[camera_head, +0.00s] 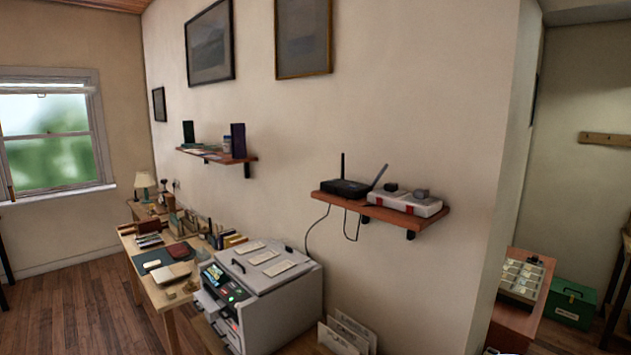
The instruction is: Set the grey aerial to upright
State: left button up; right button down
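The grey aerial (378,176) stands on the right side of a black router (345,188) and leans to the right, clearly off vertical. A second, black aerial (342,167) on the router's left side points straight up. The router sits on a small wooden wall shelf (435,218). Neither of my grippers shows in the head view.
Cables hang below the shelf. A large grey printer (290,297) stands below left. A second wall shelf (205,155) holds books. The wall above the router is clear.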

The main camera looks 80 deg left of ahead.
aim_at(383, 171)
jog(key=i+j+u, duration=0.15)
jog(key=u, duration=0.35)
jog(key=i+j+u, duration=0.2)
jog(key=u, duration=0.3)
jog(key=i+u, duration=0.25)
jog(key=u, duration=0.25)
jog(key=i+u, duration=0.25)
jog(key=u, duration=0.25)
jog(key=i+l+u, duration=0.1)
jog(key=u, duration=0.35)
jog(key=i+l+u, duration=0.25)
jog(key=u, duration=0.25)
jog(key=i+l+u, duration=0.15)
jog(key=u, duration=0.15)
jog(key=l+u, duration=0.15)
jog(key=u, duration=0.15)
